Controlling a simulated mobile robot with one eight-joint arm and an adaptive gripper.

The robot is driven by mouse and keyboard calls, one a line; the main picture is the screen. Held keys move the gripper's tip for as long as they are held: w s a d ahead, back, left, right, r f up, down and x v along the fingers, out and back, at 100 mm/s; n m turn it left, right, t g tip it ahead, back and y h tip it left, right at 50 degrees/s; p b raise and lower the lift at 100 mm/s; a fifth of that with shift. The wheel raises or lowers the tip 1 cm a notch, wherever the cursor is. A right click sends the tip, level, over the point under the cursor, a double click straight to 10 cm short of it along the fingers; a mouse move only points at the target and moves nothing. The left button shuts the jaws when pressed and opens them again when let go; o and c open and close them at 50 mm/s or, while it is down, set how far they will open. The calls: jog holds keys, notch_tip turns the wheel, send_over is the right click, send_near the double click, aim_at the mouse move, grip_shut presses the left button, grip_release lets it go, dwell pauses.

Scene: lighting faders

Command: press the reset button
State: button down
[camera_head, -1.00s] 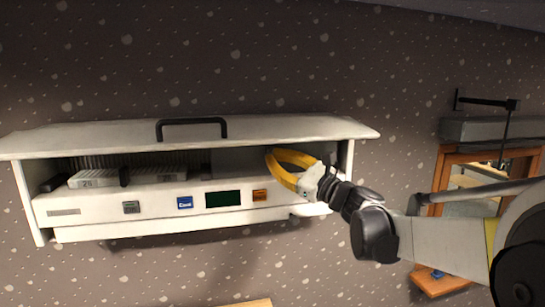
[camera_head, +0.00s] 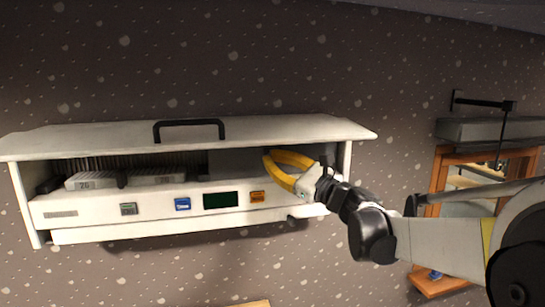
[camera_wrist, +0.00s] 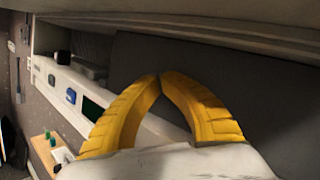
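A white wall-mounted console (camera_head: 95,226) has a row of small controls on its front. They are a grey-green button (camera_head: 129,209), a blue button (camera_head: 183,204), a dark green display (camera_head: 221,200) and an orange button (camera_head: 257,197). The labels are too small to read, so I cannot tell which is reset. My gripper (camera_head: 267,156) has yellow fingers with tips together, holding nothing. It is at the console's right opening, above and to the right of the orange button. In the wrist view the fingertips (camera_wrist: 160,77) meet, with the blue button (camera_wrist: 71,96) to their left.
A raised white lid (camera_head: 290,130) with a black handle (camera_head: 190,123) overhangs the console, close above my gripper. Light blocks (camera_head: 97,181) lie inside at left. A wooden frame (camera_head: 437,184) stands at the right. Space in front of the console is open.

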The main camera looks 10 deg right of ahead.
dwell(0.4)
jog(key=shift+w, duration=0.45)
jog(key=shift+w, duration=0.3)
dwell(0.5)
jog(key=shift+s, duration=0.1)
jog(key=shift+s+b, duration=0.3)
jog(key=shift+s, duration=0.4)
jog(key=shift+s, duration=2.5)
jog(key=shift+f, duration=0.1)
